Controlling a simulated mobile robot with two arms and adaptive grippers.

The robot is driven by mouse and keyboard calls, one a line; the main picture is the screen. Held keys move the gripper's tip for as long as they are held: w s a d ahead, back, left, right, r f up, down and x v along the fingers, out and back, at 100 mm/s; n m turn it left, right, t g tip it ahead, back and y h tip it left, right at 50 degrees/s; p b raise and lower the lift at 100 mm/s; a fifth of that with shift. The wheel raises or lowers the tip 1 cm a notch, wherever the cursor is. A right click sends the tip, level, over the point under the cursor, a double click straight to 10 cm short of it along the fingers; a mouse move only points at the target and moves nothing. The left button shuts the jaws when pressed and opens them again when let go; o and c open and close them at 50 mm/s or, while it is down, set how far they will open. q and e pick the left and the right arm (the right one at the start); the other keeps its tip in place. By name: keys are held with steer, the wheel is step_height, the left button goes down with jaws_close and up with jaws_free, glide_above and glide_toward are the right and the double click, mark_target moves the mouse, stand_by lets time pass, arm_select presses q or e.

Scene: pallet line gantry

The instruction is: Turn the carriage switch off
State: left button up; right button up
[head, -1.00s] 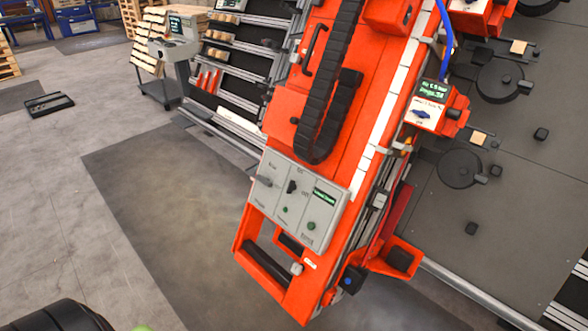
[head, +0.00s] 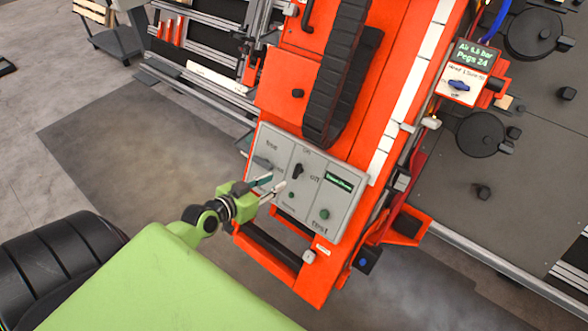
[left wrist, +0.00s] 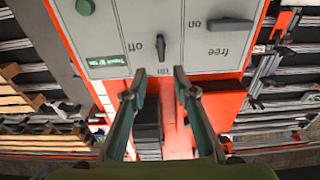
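The grey control panel (head: 335,210) sits on the orange carriage (head: 320,250). In its middle is a black knob (head: 297,171) between a "run" mark and an "off" mark; it also shows in the left wrist view (left wrist: 162,48), in line with "run", with "off" to one side. Beside it is a second switch (left wrist: 232,24), marked "free" and "on". My left gripper (head: 275,183) is at the panel's lower left in the head view. In the left wrist view its fingers (left wrist: 157,80) are spread and empty, their tips near the panel's edge below the knob. Contact cannot be told. My right gripper is not in view.
The panel also bears a small green display (head: 339,182) and a green button (head: 325,214). A black cable chain (head: 335,85) runs along the carriage. Another small box with a blue knob (head: 459,85) stands to the right. Bare floor lies left of the carriage.

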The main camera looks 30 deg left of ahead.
mark_target(295, 171)
arm_select(q)
steer(key=x, duration=1)
steer(key=shift+s+a+f+b, duration=0.1)
steer(key=shift+f+b, duration=0.05)
steer(key=shift+b, duration=0.25)
steer(key=shift+x, duration=0.8)
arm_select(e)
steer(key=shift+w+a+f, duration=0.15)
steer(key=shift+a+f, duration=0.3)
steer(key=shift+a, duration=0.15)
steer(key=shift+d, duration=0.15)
arm_select(q)
jaws_close()
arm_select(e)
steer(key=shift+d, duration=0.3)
